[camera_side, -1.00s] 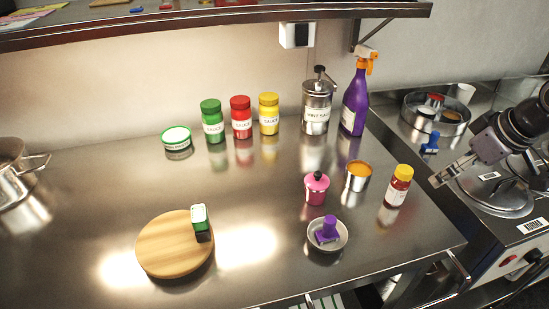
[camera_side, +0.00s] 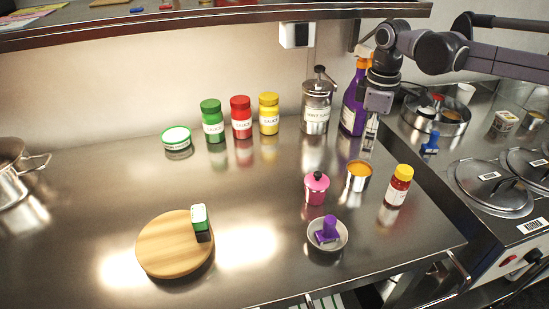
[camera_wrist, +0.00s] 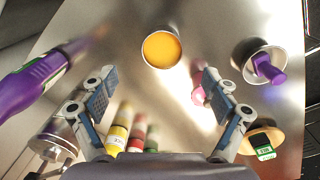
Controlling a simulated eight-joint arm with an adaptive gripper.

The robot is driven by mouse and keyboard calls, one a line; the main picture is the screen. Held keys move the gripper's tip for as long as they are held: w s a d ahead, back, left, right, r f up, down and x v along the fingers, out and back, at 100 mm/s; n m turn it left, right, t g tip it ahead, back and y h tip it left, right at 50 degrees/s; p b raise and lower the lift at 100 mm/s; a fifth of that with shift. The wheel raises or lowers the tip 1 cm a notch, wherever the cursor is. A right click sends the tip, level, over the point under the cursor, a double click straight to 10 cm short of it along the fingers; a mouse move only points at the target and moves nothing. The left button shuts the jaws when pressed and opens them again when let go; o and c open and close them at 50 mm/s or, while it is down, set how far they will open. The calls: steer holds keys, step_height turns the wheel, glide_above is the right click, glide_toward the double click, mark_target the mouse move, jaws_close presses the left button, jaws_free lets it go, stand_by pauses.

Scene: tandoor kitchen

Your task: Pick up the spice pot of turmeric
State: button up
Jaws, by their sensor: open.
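The spice pot of turmeric (camera_side: 358,177) is a small open metal cup filled with orange-yellow powder. It stands upright on the steel counter, right of a pink pot with a black knob. In the wrist view the turmeric pot (camera_wrist: 162,50) shows from above, beyond the fingertips and roughly centred between them. My gripper (camera_side: 370,132) points down above the counter, behind and above the pot, in front of the purple spray bottle. In the wrist view my gripper (camera_wrist: 153,92) is open with nothing between its fingers.
The pink pot (camera_side: 316,188) stands close left of the turmeric, a yellow-capped jar (camera_side: 398,186) close right. A bowl (camera_side: 343,240) with a purple item is in front. The spray bottle (camera_side: 352,110) and mint sauce dispenser (camera_side: 316,110) stand behind. The counter's middle is clear.

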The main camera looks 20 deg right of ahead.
mark_target(359, 168)
step_height(359, 168, down, 5)
steer(key=shift+d+r, duration=0.1)
steer(key=shift+w+a+f, duration=0.1)
steer(key=shift+a+f, duration=0.05)
steer(key=shift+f, duration=1.2)
steer(key=shift+w+a+f, duration=0.1)
steer(key=shift+f, duration=1.25)
steer(key=c, duration=1.3)
